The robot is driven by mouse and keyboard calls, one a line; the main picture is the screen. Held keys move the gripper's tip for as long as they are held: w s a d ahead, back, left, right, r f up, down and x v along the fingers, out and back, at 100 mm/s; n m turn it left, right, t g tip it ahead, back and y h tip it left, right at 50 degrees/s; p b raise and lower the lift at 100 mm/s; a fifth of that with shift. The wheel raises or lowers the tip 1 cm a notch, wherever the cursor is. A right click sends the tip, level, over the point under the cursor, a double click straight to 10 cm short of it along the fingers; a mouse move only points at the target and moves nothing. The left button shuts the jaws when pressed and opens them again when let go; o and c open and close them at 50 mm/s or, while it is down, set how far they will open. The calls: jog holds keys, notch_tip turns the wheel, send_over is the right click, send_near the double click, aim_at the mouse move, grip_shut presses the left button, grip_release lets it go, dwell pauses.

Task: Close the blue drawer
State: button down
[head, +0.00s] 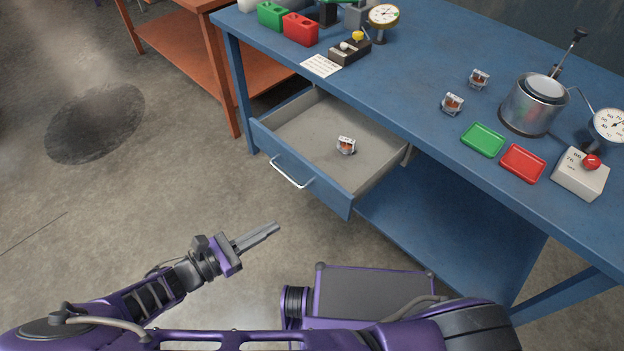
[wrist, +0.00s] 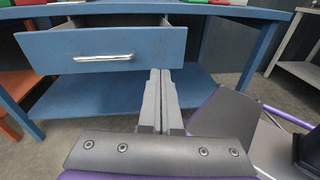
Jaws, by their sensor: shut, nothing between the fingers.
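The blue drawer (head: 301,180) stands pulled out from under the blue workbench, with a pale handle (head: 292,172) on its front. A small metal and orange part (head: 346,145) lies inside it. In the wrist view the drawer front (wrist: 110,46) faces me at upper left, with its handle (wrist: 104,57) across the middle. My gripper (head: 276,228) is shut and empty, low in front of the drawer and apart from it. In the wrist view the fingers (wrist: 160,75) reach up to just below the right part of the drawer front.
The blue workbench (head: 420,85) carries a green tray (head: 483,139), a red tray (head: 522,163), a metal pot (head: 533,108), gauges and two small parts. A lower blue shelf (head: 440,220) lies beneath. An orange table (head: 180,40) stands behind left. The floor left of the drawer is clear.

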notch_tip(320, 180, down, 2)
jog(key=n+t, duration=0.2)
jog(key=y, duration=0.1)
send_near(322, 190)
jog(key=x, duration=0.7)
jog(key=shift+s, duration=0.1)
jog(key=shift+d, duration=0.15)
